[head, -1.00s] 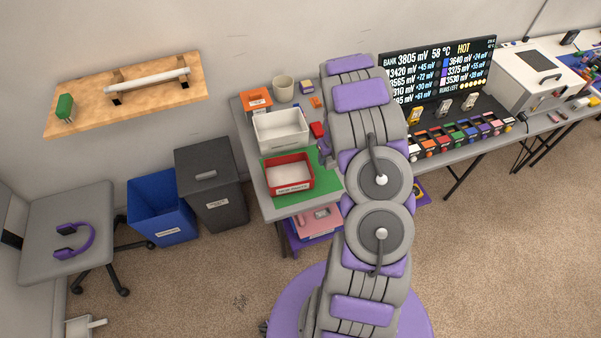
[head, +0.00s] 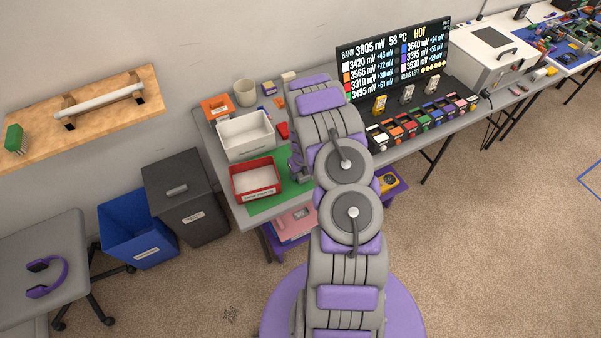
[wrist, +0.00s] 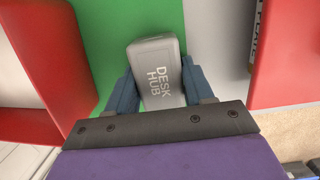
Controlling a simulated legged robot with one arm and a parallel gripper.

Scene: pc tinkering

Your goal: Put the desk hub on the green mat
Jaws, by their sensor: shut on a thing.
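The desk hub (wrist: 158,75) is a grey rounded block with "DESK HUB" in white letters. In the wrist view it sits between the two blue-grey fingers of my gripper (wrist: 160,82), which is shut on it. The green mat (wrist: 110,25) shows behind and beside the hub; I cannot tell whether the hub touches it. In the head view the green mat (head: 267,206) lies at the near left end of the grey table, and my arm hides the hub and most of the gripper.
A red tray (head: 254,162) stands on the mat's left part, with a white bin (head: 245,153) behind it. A black bin (head: 190,205) stands left of the table.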

